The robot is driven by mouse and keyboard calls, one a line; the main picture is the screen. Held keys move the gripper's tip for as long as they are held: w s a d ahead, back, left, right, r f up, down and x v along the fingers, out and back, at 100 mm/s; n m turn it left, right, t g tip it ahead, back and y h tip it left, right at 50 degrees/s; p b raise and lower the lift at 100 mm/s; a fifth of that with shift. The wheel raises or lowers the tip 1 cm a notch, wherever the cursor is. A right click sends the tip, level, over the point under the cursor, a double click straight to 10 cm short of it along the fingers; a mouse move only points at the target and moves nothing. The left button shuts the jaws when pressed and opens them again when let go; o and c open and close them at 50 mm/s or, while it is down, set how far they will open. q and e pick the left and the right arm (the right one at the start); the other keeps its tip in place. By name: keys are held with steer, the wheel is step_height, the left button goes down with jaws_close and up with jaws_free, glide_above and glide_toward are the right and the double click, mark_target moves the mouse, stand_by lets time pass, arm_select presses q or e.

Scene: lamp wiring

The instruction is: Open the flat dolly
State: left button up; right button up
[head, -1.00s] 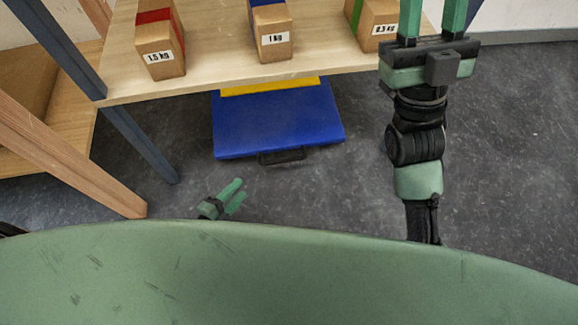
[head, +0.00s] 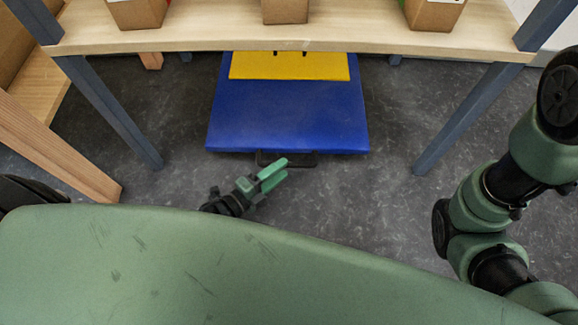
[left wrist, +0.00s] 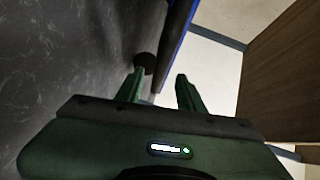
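The flat dolly (head: 287,118) is a blue slab low on the floor under the wooden shelf, with a yellow panel (head: 290,66) on top towards the back. A black handle (head: 300,160) sticks out of its front edge. My left gripper (head: 284,168) is low in front of the dolly, its fingertips close by the handle; I cannot tell whether they touch it. In the left wrist view its fingers (left wrist: 161,74) are apart with nothing clearly between them, and a dark piece lies by the left fingertip. My right gripper is out of view.
The shelf (head: 210,38) above the dolly bears several cardboard boxes (head: 285,11). Its blue-grey legs (head: 110,115) stand left and right of the dolly. A wooden post (head: 60,150) leans in at the left.

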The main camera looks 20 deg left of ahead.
arm_select(q)
steer(key=shift+b+x, duration=0.7)
steer(key=shift+x, duration=1.15)
jaws_close()
